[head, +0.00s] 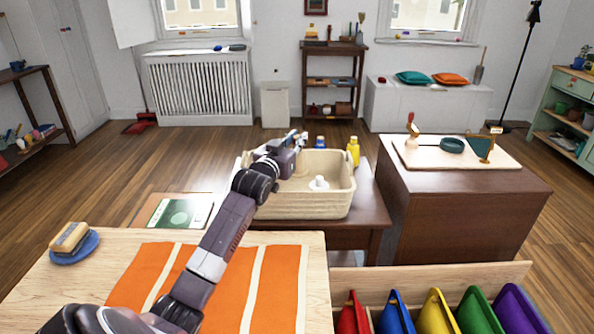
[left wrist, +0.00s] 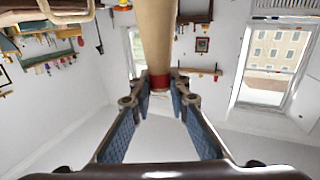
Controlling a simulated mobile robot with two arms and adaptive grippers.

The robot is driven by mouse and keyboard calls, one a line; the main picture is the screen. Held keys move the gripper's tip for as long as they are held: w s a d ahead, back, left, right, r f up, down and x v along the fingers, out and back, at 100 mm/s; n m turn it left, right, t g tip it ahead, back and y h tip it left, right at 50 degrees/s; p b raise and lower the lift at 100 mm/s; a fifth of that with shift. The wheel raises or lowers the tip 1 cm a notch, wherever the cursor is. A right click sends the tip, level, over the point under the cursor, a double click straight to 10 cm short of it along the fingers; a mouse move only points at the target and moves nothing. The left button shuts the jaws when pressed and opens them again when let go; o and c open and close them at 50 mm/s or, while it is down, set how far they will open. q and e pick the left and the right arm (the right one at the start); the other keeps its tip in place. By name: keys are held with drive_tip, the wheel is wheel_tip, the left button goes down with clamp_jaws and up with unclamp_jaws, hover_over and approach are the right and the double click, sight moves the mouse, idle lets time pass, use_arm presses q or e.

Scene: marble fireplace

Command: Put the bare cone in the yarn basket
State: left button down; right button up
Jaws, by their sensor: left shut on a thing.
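The bare cone (left wrist: 158,40) looks tan and tapers to a red band in the left wrist view. It sits between the blue-padded fingers of my left gripper (left wrist: 160,100), which is shut on it. In the head view my left gripper (head: 298,140) is over the far left part of a cream, rectangular basket (head: 300,207), which seems to be the yarn basket. I cannot make out the cone there; the gripper hides it or it is too small. A small white piece (head: 319,183) stands inside the basket. My right gripper is not in view.
The basket stands on a dark table (head: 365,215). A yellow bottle (head: 353,152) and a blue item (head: 320,142) are behind it. A brown cabinet with a pale board (head: 428,158) is at the right. An orange striped cloth (head: 275,290) and several coloured bins (head: 437,312) are in front.

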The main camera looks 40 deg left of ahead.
use_arm(q)
wheel_tip(320, 180, down, 5)
drive_tip(key=shift+r+b, duration=0.15)
drive_tip(key=shift+b, duration=0.2)
wheel_tip(320, 180, down, 3)
drive_tip(key=shift+f+b, duration=0.1)
drive_tip(key=shift+b, duration=0.35)
drive_tip(key=shift+f, duration=0.25)
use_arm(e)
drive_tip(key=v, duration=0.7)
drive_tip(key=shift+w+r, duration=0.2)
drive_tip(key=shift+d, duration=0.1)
use_arm(q)
drive_tip(key=shift+f, duration=0.6)
drive_tip(key=c, duration=2)
unclamp_jaws()
drive_tip(key=shift+o, duration=0.8)
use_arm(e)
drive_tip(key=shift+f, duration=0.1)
